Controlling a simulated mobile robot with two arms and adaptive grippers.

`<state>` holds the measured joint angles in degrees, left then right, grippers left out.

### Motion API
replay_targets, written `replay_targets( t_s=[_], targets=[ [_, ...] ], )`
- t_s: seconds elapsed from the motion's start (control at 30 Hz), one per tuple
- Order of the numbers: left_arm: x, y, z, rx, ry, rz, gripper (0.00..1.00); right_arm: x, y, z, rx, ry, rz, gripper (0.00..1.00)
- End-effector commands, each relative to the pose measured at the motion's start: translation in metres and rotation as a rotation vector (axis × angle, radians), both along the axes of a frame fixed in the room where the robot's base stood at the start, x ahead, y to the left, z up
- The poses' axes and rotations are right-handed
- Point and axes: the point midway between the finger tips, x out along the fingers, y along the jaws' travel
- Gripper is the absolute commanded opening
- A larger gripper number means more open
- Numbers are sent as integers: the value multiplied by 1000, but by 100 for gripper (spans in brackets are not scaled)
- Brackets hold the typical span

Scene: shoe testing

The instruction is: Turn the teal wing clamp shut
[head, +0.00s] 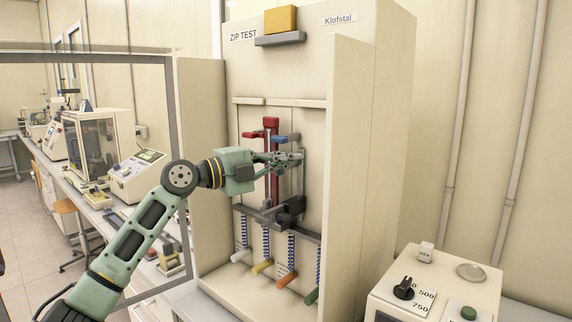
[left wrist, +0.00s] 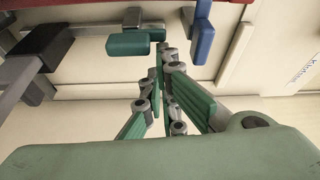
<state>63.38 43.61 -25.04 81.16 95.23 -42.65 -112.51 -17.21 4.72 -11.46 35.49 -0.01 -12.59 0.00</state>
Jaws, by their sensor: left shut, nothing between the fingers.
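The teal wing clamp (left wrist: 138,44) shows in the left wrist view as a teal block by a grey bracket, just left of my fingertips. Whether they touch it I cannot tell. In the head view it cannot be told apart from my greenish gripper. My left gripper (head: 296,158) is in front of the zip tester (head: 345,130), beside its upright rods; it also shows in the left wrist view (left wrist: 161,62). Its fingers are shut and hold nothing. The blue wing (left wrist: 203,36) is to the right of my fingertips; it also shows in the head view (head: 284,138). My right gripper is not in view.
A red wing (head: 250,137) is left of the blue one. A black block (head: 290,210) sits below my gripper, above several hanging zips with coloured handles (head: 262,267). The tester's side wall (head: 345,200) stands close on the right. A control box (head: 430,285) is at front right.

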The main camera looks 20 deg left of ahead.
Motion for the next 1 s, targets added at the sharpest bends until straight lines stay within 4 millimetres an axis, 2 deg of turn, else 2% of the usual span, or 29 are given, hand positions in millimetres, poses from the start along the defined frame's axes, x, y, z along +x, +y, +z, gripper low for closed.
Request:
replay_targets(
  t_s=[0.47,1.0],
  targets=[
    [2,4,2,-107,38,1,0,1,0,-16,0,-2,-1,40],
    [6,14,11,-397,144,-1,0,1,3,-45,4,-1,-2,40]
  ],
)
